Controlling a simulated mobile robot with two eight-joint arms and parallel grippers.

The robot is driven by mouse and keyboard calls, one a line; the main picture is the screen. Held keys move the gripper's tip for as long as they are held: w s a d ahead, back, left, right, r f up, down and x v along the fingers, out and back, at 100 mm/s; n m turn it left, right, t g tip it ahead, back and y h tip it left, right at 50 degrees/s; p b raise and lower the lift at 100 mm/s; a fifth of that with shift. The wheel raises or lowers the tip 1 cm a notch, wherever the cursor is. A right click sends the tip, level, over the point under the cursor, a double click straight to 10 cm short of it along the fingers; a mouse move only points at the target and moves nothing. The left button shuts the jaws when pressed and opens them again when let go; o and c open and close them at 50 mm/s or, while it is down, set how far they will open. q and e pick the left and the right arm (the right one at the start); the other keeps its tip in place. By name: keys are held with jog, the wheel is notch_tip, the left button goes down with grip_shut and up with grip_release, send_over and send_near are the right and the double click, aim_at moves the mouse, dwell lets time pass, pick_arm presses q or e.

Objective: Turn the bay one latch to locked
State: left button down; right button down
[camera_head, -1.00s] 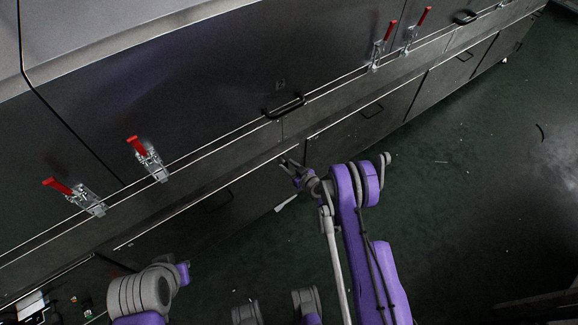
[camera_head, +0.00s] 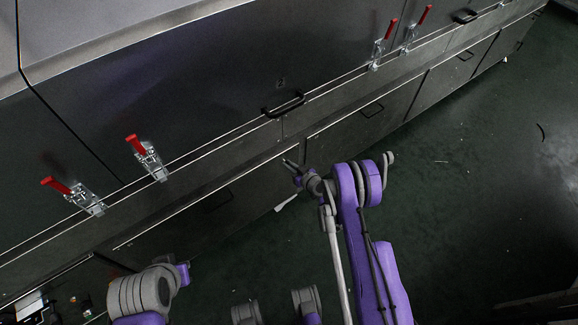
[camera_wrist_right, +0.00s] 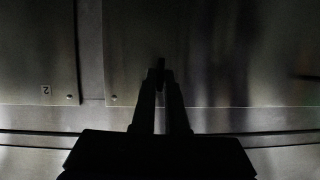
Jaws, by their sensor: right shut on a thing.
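My right gripper (camera_head: 287,163) is at the dark lower panel of the dryer (camera_head: 250,150), below the black bar handle (camera_head: 283,106). In the right wrist view its two dark fingers (camera_wrist_right: 161,68) are close together on a small dark piece (camera_wrist_right: 161,63) in front of the metal panel. I cannot tell for certain that this piece is the bay one latch, or which way it is turned. My left gripper is out of view; only part of my left arm shows at the lower left.
Red-handled toggle clamps (camera_head: 137,146) sit along the dryer's edge, in pairs at left and upper right. A small plate marked 2 (camera_wrist_right: 46,90) shows upside down beside a panel seam. The dark green floor (camera_head: 470,190) at right is mostly clear, with small debris.

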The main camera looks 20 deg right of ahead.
jog(key=shift+w+d+f+m+t+y+b, duration=0.15)
jog(key=shift+m+y+b, duration=1)
jog(key=shift+m+b, duration=1.05)
jog(key=shift+s+d+f+m+t+y+b, duration=0.1)
jog(key=shift+d+f+m+y+b, duration=0.1)
jog(key=shift+m+y+b, duration=1.5)
jog(key=shift+w+d+f+m+t+y+b, duration=0.15)
jog(key=shift+m+y+b, duration=0.5)
jog(key=shift+m+b, duration=2)
jog(key=c, duration=0.9)
grip_release()
jog(key=shift+c, duration=0.2)
jog(key=shift+s, duration=0.1)
jog(key=p+v, duration=0.1)
jog(key=v, duration=0.9)
jog(key=shift+s+d, duration=0.25)
jog(key=shift+d, duration=0.05)
